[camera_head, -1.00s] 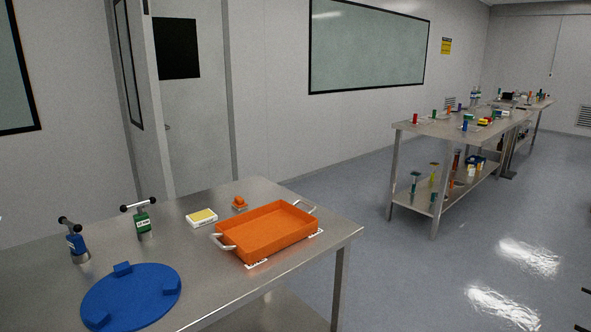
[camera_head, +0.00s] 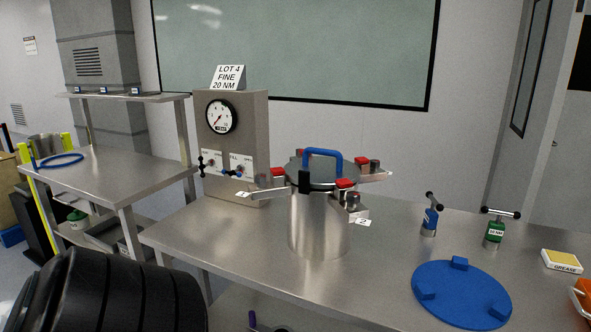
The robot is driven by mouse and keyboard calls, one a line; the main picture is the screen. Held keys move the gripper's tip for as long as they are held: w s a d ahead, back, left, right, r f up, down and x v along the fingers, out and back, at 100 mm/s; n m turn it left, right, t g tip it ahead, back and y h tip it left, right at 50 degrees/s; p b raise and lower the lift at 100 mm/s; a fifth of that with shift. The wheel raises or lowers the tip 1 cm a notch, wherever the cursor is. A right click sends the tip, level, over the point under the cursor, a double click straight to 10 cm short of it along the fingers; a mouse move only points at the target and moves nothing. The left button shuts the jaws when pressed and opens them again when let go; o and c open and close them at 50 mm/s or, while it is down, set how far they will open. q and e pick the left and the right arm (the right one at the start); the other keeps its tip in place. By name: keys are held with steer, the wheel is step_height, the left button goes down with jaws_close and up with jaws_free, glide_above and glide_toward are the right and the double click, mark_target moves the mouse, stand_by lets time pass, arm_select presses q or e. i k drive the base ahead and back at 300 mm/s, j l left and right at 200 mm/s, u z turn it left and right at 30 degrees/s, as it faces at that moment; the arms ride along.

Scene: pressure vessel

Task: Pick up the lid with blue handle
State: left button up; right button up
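The lid (camera_head: 334,172) with the blue handle (camera_head: 322,153) sits on top of a steel cylindrical vessel (camera_head: 318,225), which stands upright on the steel table in the middle of the view. The handle is an upright arch over the lid. Several clamps with red tops, such as the red clamp (camera_head: 345,184), sit around the vessel's rim. From here I cannot tell whether they are fastened. Neither of my grippers shows. A black ribbed part, apparently my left arm, fills the lower left corner.
A gauge panel (camera_head: 232,150) stands behind and left of the vessel. A side table (camera_head: 90,178) holds a blue ring (camera_head: 62,160).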

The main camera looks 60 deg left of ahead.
mark_target(324, 171)
steer(key=u, duration=0.4)
steer(key=k+u, duration=0.1)
steer(key=u, duration=0.3)
steer(key=j+u, duration=0.1)
steer(key=u, duration=0.3)
steer(key=k+j+u, duration=0.1)
steer(key=u, duration=0.35)
